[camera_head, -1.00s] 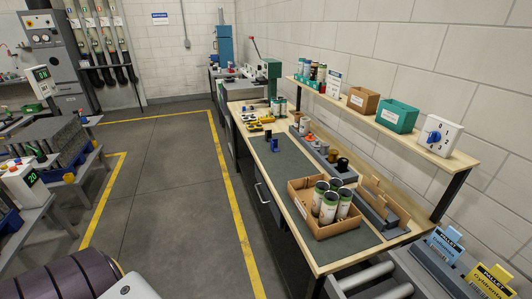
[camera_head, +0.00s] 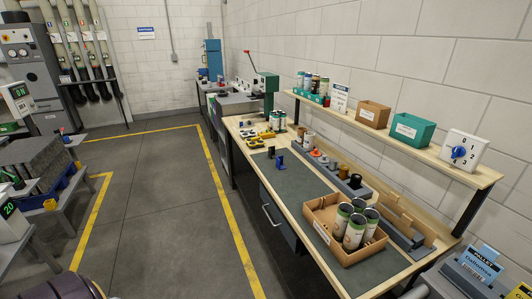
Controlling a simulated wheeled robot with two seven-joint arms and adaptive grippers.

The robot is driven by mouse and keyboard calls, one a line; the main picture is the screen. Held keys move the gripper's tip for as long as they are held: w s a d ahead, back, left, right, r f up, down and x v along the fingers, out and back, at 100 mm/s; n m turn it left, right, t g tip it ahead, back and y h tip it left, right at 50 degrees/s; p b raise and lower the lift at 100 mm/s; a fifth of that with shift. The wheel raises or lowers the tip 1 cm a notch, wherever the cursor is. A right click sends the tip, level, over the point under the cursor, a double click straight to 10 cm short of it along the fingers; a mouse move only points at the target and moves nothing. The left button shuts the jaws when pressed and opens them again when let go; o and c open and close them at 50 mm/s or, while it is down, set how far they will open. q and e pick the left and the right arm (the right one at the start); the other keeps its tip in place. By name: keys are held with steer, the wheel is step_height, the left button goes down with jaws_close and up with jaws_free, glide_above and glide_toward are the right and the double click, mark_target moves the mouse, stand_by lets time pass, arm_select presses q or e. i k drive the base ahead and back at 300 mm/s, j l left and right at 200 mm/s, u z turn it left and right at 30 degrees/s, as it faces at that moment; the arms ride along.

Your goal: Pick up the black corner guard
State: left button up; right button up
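I cannot make out a black corner guard for certain in the head view. The workbench (camera_head: 300,205) runs along the wall at the right. Small dark pieces (camera_head: 355,181) stand in a grey tray on it, too small to name surely. A blue bracket-like piece (camera_head: 280,161) stands on the dark mat. Neither of my grippers shows in the view.
A cardboard box (camera_head: 318,226) with several cans stands on the bench's near part. A shelf (camera_head: 430,154) above holds a brown bin (camera_head: 373,115), a teal bin (camera_head: 411,130) and a switch box (camera_head: 465,150). Open floor (camera_head: 150,205) lies left of the bench.

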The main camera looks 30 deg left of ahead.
mark_target(273, 153)
steer(key=i+j, duration=0.1)
steer(key=j, duration=0.45)
steer(key=i+j, duration=0.1)
steer(key=j, duration=0.5)
steer(key=i+j, duration=0.25)
steer(key=j, duration=0.15)
steer(key=i+j+z, duration=0.1)
steer(key=j, duration=0.3)
steer(key=i+j, duration=0.1)
steer(key=i, duration=0.4)
steer(key=i+j+z, duration=0.1)
steer(key=i, duration=0.45)
